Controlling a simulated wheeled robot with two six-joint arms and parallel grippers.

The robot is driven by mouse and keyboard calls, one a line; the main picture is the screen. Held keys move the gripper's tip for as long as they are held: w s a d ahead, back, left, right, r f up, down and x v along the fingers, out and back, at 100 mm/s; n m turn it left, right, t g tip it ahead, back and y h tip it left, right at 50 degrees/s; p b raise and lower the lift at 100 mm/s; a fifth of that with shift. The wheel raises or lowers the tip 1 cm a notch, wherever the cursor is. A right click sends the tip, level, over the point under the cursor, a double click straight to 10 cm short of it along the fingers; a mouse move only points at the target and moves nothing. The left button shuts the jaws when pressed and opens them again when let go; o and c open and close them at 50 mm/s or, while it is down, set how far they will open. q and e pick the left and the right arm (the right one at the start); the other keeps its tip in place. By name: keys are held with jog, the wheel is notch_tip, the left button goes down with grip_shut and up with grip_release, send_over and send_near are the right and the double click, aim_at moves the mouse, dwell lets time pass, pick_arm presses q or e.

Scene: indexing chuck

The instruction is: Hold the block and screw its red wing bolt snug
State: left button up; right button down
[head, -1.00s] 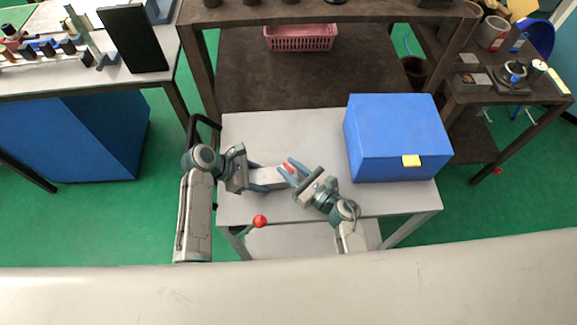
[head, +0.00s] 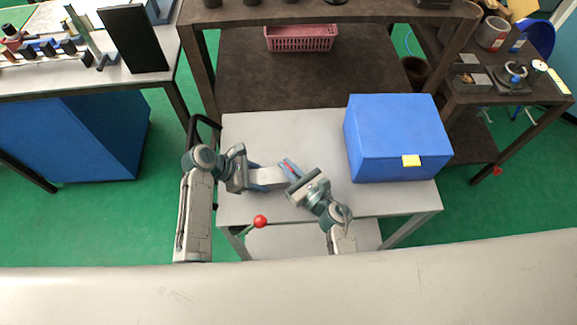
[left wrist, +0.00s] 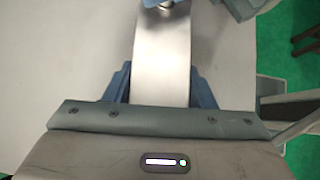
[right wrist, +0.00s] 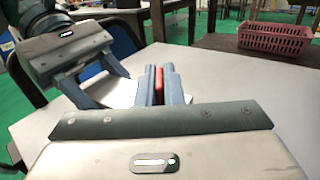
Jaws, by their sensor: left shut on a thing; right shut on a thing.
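The block (left wrist: 163,65) is a pale silver-grey bar. My left gripper (left wrist: 163,85) is shut on it, one blue finger along each side; in the head view the block (head: 268,176) lies between my two grippers, above the grey table. The red wing bolt (right wrist: 159,84) is at the block's right end. My right gripper (right wrist: 160,80) is shut on it, and only a narrow red strip shows between the blue fingers. The bolt's shank and its seat in the block are hidden, so I cannot tell how deep it sits.
A blue box (head: 395,140) with a yellow tab stands on the right of the grey table (head: 300,130). A red ball-ended knob (head: 260,221) is at the table's front edge. A pink basket (head: 300,38) is on the brown bench behind. The table's back left is clear.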

jog(key=c, duration=1.6)
grip_release()
jog(key=shift+o, duration=0.2)
jog(key=v, duration=1.2)
jog(key=shift+c, duration=0.2)
